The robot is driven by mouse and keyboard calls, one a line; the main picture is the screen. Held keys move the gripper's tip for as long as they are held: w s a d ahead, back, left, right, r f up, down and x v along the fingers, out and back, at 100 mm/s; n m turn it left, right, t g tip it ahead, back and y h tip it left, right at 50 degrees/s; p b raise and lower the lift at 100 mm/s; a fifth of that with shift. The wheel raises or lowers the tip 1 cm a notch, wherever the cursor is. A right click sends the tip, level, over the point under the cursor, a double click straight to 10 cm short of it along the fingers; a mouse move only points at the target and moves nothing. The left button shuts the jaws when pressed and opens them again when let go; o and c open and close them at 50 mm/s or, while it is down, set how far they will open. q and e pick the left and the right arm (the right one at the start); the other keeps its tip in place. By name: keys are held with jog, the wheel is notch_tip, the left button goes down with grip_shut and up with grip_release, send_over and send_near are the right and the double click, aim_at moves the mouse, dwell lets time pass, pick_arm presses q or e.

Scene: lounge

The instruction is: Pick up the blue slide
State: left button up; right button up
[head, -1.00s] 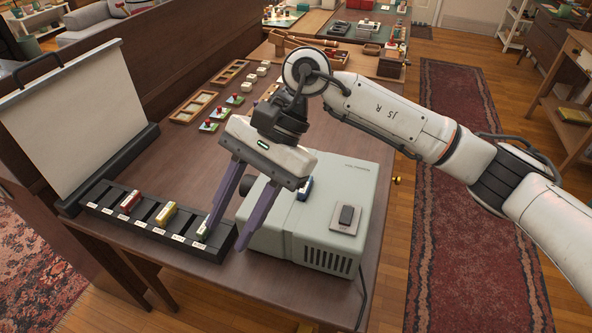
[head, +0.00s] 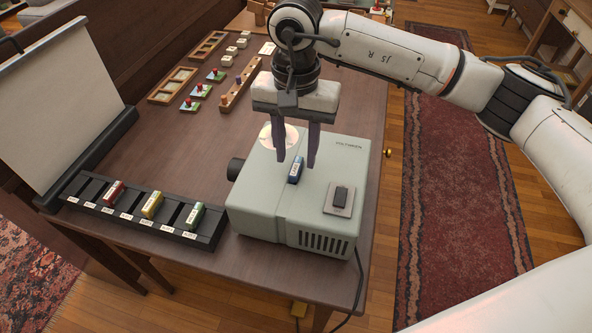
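The blue slide (head: 296,170) stands on top of the pale grey-green projector (head: 270,205), near its middle. My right gripper (head: 296,163) points down over the projector. Its two purple fingers are apart, with the blue slide at or just beyond their tips. I cannot tell whether the fingertips reach around the slide; they do not appear shut on it. My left gripper does not show.
A black slide rack (head: 140,222) at the front left holds a red slide (head: 114,193), a yellow slide (head: 152,204) and a green slide (head: 194,216). A white screen (head: 60,95) stands at the left. Wooden trays (head: 208,47) and small pieces lie farther back.

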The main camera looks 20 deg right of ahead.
aim_at(296, 166)
jog(key=shift+f, duration=1.2)
grip_shut()
notch_tip(296, 166, up, 10)
jog(key=b, duration=0.1)
